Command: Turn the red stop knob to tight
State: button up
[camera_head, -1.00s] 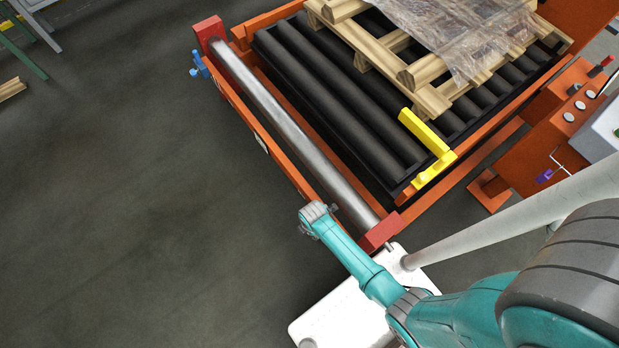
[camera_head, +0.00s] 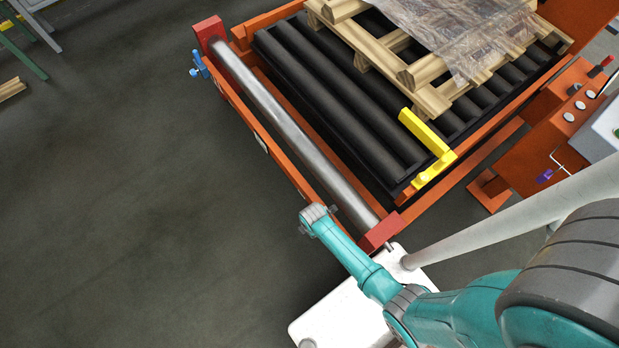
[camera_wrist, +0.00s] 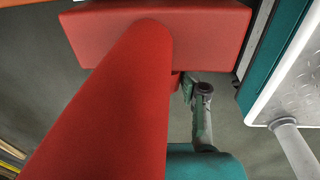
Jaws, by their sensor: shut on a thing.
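A thick red rounded bar (camera_wrist: 110,110) fills the left middle of the wrist view, very close to the lens. It looks like the red stop knob, but I cannot be sure of its whole shape. Behind it is a red end block (camera_wrist: 215,35), which also shows in the head view (camera_head: 380,233) at the near end of the steel roller (camera_head: 290,125). My gripper (camera_head: 304,229) is beside the orange frame near this end. Its jaws are largely hidden behind my wrist in the head view. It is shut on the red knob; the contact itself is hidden.
The orange frame (camera_head: 276,160) runs along the roller. A blue knob (camera_head: 201,66) is at its far end, near another red block (camera_head: 209,32). Black rollers carry a wooden pallet (camera_head: 430,102), with a yellow bracket (camera_head: 428,135) nearby. Open grey floor lies left.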

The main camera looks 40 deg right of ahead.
jog(key=shift+s, duration=0.1)
jog(key=t, duration=0.4)
jog(key=shift+s+f, duration=0.1)
jog(key=shift+s, duration=0.15)
jog(key=shift+t, duration=1.7)
jog(key=shift+s+f+t, duration=0.1)
jog(key=shift+f+t, duration=0.05)
jog(key=shift+t, duration=1.25)
jog(key=o, duration=1.1)
jog(key=shift+o, duration=0.2)
jog(key=shift+r, duration=5.05)
